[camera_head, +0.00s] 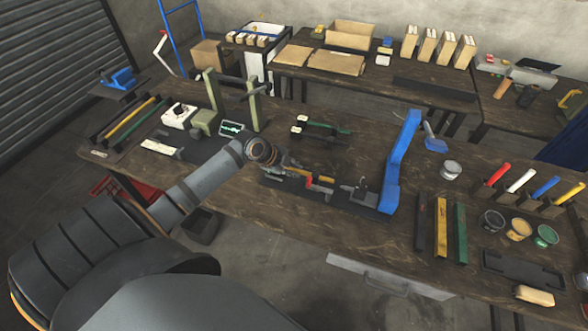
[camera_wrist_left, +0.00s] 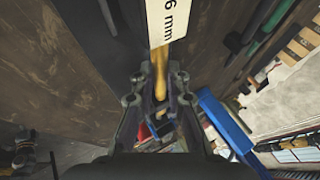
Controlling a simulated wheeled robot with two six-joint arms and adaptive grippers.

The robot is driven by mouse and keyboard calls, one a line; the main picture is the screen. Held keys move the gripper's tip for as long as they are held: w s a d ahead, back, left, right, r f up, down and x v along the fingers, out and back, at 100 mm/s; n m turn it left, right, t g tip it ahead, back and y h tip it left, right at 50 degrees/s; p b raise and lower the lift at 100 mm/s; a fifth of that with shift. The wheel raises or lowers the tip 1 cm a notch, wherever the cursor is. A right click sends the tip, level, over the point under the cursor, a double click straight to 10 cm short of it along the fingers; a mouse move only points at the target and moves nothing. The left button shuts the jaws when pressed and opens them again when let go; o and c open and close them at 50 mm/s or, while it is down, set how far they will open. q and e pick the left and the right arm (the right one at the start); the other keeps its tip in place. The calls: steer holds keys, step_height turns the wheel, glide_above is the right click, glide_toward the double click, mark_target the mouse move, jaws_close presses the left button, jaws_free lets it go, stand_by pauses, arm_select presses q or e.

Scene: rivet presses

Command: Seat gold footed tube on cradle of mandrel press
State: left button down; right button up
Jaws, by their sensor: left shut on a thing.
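My left gripper (camera_head: 287,170) reaches in over the middle of the near bench. It is shut on the gold footed tube (camera_wrist_left: 160,80), which shows between the fingers (camera_wrist_left: 160,88) in the left wrist view. In the head view a yellow-gold length (camera_head: 316,175) shows just right of the fingers, above a dark base. A blue press frame (camera_head: 401,160) stands to the right of the gripper and also shows in the left wrist view (camera_wrist_left: 226,124). An olive press (camera_head: 252,108) stands further left. I cannot tell which is the mandrel press. My right gripper is not in view.
A red clamp-like part (camera_head: 318,184) and a dark block (camera_head: 361,190) sit close right of the gripper. A white "6 mm" label (camera_wrist_left: 167,20) lies ahead in the wrist view. Colored bars (camera_head: 441,228) and round pots (camera_head: 519,229) occupy the right bench.

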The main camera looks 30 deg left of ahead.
arm_select(q)
steer(key=shift+f+b, duration=0.4)
steer(key=shift+f, duration=0.15)
steer(key=c, duration=1.3)
jaws_free()
steer(key=v, duration=0.6)
steer(key=shift+s+a, duration=0.1)
steer(key=shift+a, duration=0.15)
steer(key=shift+s+d+r, duration=0.1)
steer(key=shift+s+r, duration=0.2)
steer(key=shift+r, duration=0.3)
